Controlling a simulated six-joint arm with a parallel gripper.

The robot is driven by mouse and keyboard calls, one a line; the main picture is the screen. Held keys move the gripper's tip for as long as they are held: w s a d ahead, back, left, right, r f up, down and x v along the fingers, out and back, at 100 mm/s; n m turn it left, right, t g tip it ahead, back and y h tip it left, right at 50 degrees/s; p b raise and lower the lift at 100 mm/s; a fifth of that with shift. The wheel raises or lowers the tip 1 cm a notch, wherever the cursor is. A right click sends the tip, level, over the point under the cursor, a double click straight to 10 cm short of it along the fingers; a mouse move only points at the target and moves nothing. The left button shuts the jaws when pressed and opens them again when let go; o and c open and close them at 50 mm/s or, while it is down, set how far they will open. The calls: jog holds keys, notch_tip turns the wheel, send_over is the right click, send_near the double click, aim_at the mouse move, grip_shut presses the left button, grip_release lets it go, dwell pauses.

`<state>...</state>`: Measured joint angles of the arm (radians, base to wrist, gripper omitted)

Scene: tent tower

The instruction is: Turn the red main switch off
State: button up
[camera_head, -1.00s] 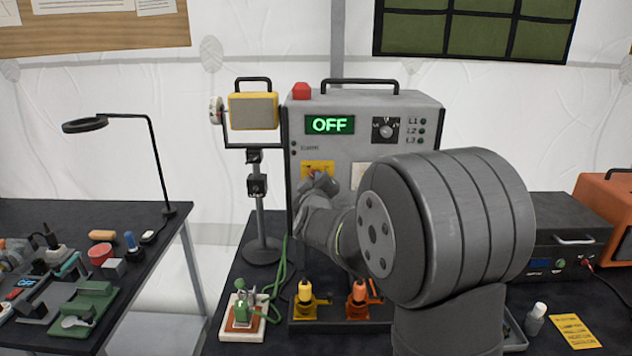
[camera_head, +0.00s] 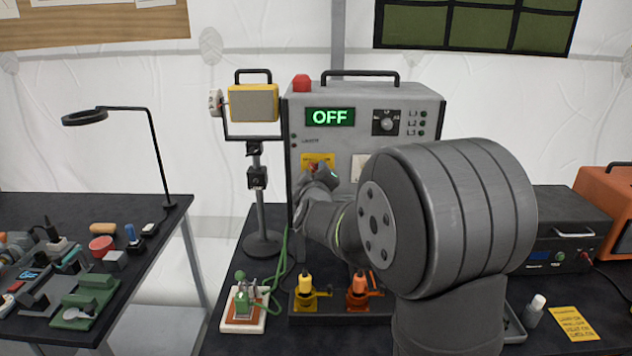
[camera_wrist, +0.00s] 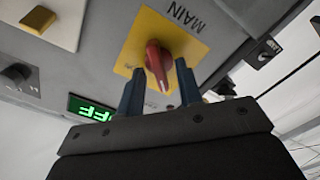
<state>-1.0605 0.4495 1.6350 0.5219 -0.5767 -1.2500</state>
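The red main switch (camera_wrist: 158,66) is a rotary handle on a yellow plate (camera_wrist: 178,34) marked MAIN, on the front of the grey cabinet (camera_head: 375,145). The cabinet's green display (camera_head: 330,117) reads OFF. In the wrist view my gripper (camera_wrist: 157,85) has its two dark fingers apart, one on each side of the handle's lower end. A gap shows between handle and fingers, though contact is hard to judge. In the head view my gripper (camera_head: 322,180) is at the yellow plate, and my arm hides most of the switch and the cabinet's lower right.
A yellow lamp (camera_head: 253,103) on a stand is left of the cabinet. Yellow and orange padlock-like pieces (camera_head: 305,290) stand in a tray below. A dark box (camera_head: 565,240) stands at right.

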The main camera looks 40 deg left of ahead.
jog(key=v, duration=1.7)
jog(key=shift+s+d+r, duration=0.1)
jog(key=x, duration=1.7)
jog(key=shift+w+a, duration=0.3)
jog(key=shift+w, duration=0.05)
jog(key=m, duration=0.8)
jog(key=shift+s+d, duration=0.1)
jog(key=shift+d, duration=0.15)
dwell(1.5)
dwell(0.7)
